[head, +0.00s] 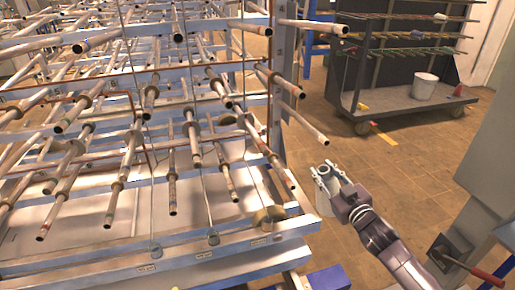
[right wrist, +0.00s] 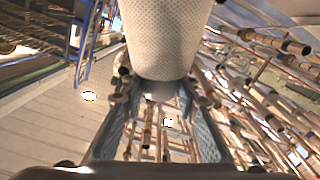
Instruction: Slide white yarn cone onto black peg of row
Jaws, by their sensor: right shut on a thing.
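A white yarn cone (head: 322,200) hangs at my right gripper (head: 328,172), to the right of the peg rack. In the right wrist view the cone (right wrist: 165,40) shows a dotted, perforated surface between the fingertips of the right gripper (right wrist: 160,88). The gripper is shut on it. The rack holds rows of long pegs with dark ends; one peg end (head: 318,136) sticks out above and left of the gripper, another (head: 284,175) left of it. The cone is apart from these pegs. Which peg is the black one, I cannot tell. My left gripper is out of view.
The rack's metal lower rail (head: 200,256) runs along the front, with thin upright rods. A wheeled cart (head: 400,106) with a white bucket (head: 425,86) stands at the back right. A grey machine post (head: 490,150) is at the right. Tiled floor between is open.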

